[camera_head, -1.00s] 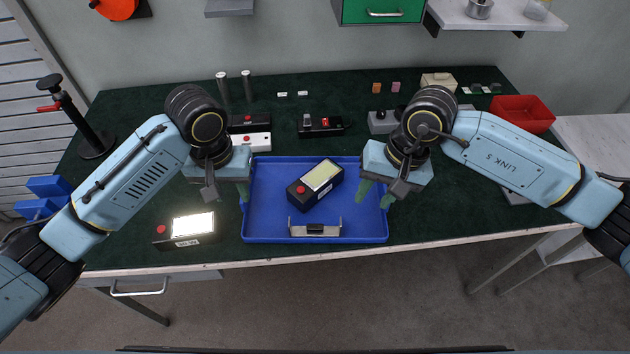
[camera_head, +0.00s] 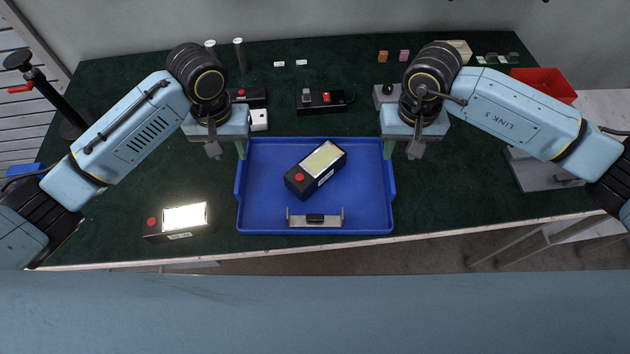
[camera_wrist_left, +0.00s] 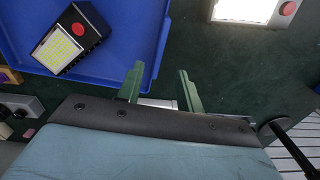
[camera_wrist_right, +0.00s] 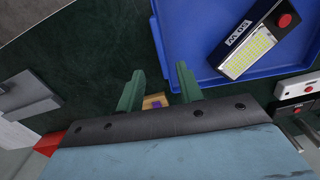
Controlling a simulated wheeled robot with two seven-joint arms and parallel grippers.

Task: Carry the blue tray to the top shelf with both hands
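The blue tray (camera_head: 262,213) lies flat on the dark green bench top. It carries a black floodlight housing (camera_head: 316,170) with a yellowish panel and red button, and a metal bracket (camera_head: 315,218). My left gripper (camera_head: 242,150) is at the tray's left side near its back corner; in the left wrist view its two green fingers (camera_wrist_left: 160,82) are apart, on either side of the tray's edge line. My right gripper (camera_head: 401,149) is at the right side likewise, its fingers (camera_wrist_right: 160,80) apart. I cannot tell whether fingers touch the tray. No shelf shows now.
A lit floodlight (camera_head: 182,219) lies left of the tray. Dark housings (camera_head: 320,102) stand behind it. A red bin (camera_head: 543,84) is at the back right, a grey plate (camera_head: 540,172) at the right, a black clamp post (camera_head: 45,90) at the left.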

